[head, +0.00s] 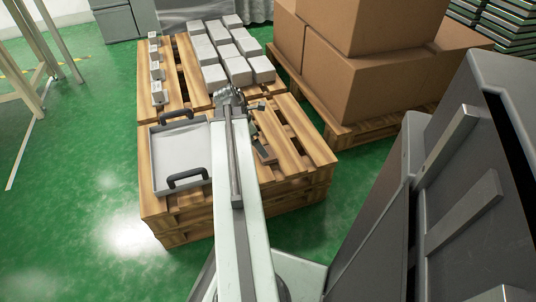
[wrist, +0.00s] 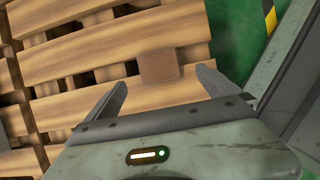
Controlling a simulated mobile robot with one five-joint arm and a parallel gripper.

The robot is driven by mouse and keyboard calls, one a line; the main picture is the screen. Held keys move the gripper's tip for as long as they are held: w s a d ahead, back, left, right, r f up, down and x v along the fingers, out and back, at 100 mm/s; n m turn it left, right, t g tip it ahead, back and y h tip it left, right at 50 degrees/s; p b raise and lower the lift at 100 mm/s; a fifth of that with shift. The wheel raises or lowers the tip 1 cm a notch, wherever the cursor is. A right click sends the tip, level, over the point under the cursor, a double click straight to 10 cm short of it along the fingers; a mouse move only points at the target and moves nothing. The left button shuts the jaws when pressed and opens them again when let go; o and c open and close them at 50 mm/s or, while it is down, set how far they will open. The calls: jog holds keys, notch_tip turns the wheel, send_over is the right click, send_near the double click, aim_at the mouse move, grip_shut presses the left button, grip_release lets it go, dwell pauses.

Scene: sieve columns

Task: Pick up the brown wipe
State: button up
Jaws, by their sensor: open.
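The brown wipe (wrist: 160,68) shows in the wrist view as a small flat brown square on the wooden pallet slats. It lies between and slightly beyond the fingertips of my gripper (wrist: 162,77). My gripper is open, with one finger to each side of the wipe and nothing held. I cannot tell the height of the fingers above the slats.
The wooden pallet (head: 313,146) has open gaps between its slats. It bears a grey tray (head: 180,150) with black handles, several pale blocks (head: 238,70) and a row of small white items (head: 156,72). Large cardboard boxes (head: 385,85) stand behind right.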

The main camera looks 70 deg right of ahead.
jog(key=b+x, duration=0.6)
jog(key=x, duration=0.1)
jog(key=shift+w+d+f, duration=0.1)
jog(key=shift+d+f, duration=0.05)
jog(key=shift+f, duration=0.2)
jog(key=shift+r, duration=0.2)
jog(key=c, duration=1.3)
jog(key=shift+c, duration=0.2)
notch_tip(320, 180, up, 10)
jog(key=p, duration=1)
